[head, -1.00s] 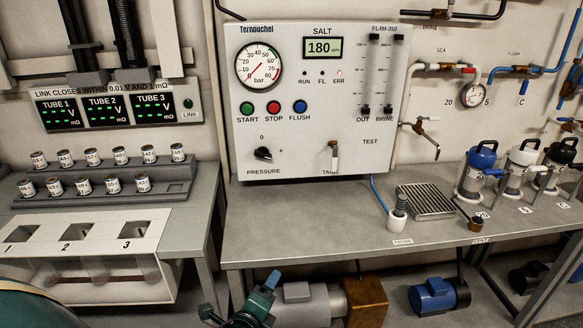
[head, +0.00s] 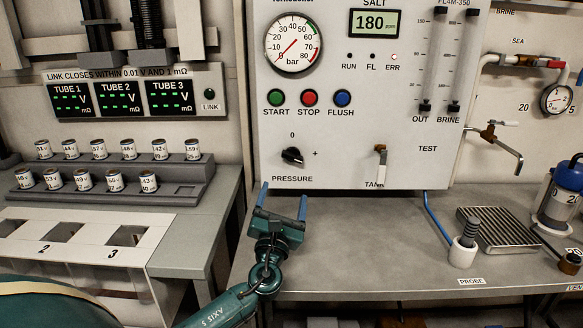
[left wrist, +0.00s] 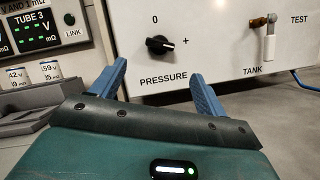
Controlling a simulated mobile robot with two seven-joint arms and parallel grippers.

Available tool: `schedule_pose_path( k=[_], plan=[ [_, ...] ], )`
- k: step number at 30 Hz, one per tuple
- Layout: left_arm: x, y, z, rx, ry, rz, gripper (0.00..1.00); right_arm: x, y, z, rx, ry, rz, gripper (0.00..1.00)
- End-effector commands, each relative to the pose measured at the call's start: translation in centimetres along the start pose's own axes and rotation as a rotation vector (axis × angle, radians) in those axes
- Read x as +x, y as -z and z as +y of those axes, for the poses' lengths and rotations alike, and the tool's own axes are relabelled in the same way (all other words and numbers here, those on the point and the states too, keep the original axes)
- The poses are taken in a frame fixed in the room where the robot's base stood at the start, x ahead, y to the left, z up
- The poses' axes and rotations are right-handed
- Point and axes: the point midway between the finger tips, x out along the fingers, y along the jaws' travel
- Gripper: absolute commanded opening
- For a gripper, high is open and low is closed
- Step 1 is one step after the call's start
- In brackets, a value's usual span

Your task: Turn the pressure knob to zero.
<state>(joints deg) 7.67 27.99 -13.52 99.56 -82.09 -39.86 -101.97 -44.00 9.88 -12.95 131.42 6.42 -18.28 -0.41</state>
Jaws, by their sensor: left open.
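The black pressure knob (head: 292,155) sits low on the white panel (head: 350,160), with a "0" mark above it and a "+" to its right. In the left wrist view the knob (left wrist: 160,45) shows above the "PRESSURE" label, its handle lying close to horizontal and pointing away from the "0". My left gripper (head: 284,202) is open and empty, with two blue fingers pointing up toward the panel. It is below the knob and apart from it. In the left wrist view its fingers (left wrist: 152,90) stand either side below the knob. My right gripper is not in view.
The round gauge (head: 293,45) and the green, red and blue buttons (head: 309,97) are above the knob. The tank lever (head: 380,160) stands to its right. The grey bench (head: 345,265) is clear in front of the panel. A rack of small cans (head: 115,180) stands left.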

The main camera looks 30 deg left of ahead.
Motion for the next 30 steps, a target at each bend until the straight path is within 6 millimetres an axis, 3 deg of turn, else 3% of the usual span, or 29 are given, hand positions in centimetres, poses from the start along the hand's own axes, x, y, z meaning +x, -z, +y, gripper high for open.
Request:
schedule_pose_path(
  k=[9,15,21,30],
  plan=[
    [6.9,-0.1,0.1,-0.001,-0.002,-0.001,0.75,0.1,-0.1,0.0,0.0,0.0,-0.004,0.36],
    [9.9,0.0,0.0,-0.002,-0.002,0.0,0.75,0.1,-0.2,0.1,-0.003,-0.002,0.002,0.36],
    [11.1,0.0,0.0,-0.001,0.001,0.0,0.75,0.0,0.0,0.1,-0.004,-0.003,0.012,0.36],
    [11.2,0.0,0.0,-0.001,0.001,0.001,0.72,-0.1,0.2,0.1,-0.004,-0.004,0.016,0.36]
  ],
)
